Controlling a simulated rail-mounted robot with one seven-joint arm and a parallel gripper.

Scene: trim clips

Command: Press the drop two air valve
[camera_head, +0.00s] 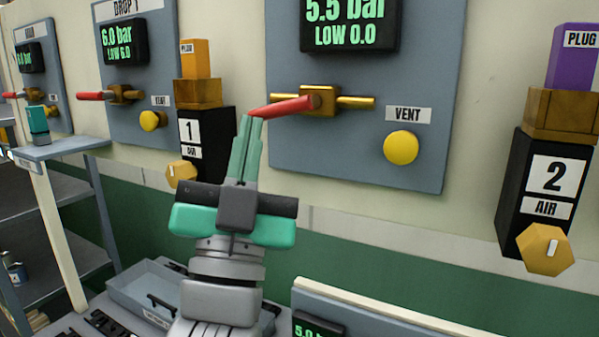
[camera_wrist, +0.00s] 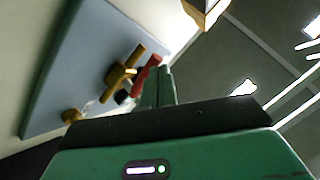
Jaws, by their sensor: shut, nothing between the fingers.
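A black box (camera_head: 519,185) marked "2 AIR" hangs on the wall at the right, with a yellow hexagonal knob (camera_head: 545,249) at its lower end. The large middle panel (camera_head: 310,75) reads "5.5 bar, LOW 0.0". Its red lever (camera_head: 283,107) points left from a brass valve body (camera_head: 320,100) on a brass pipe. My gripper (camera_head: 250,120) is shut and empty, fingers upward at the lever's left end. In the wrist view the fingertips (camera_wrist: 164,75) are beside the red lever (camera_wrist: 147,74); I cannot tell whether they touch.
The middle panel has a round yellow vent button (camera_head: 401,148). A "1 AIR" box (camera_head: 207,140) with a yellow knob (camera_head: 181,173) stands left of my gripper. The Drop 1 panel (camera_head: 150,85) reads 6.0 bar.

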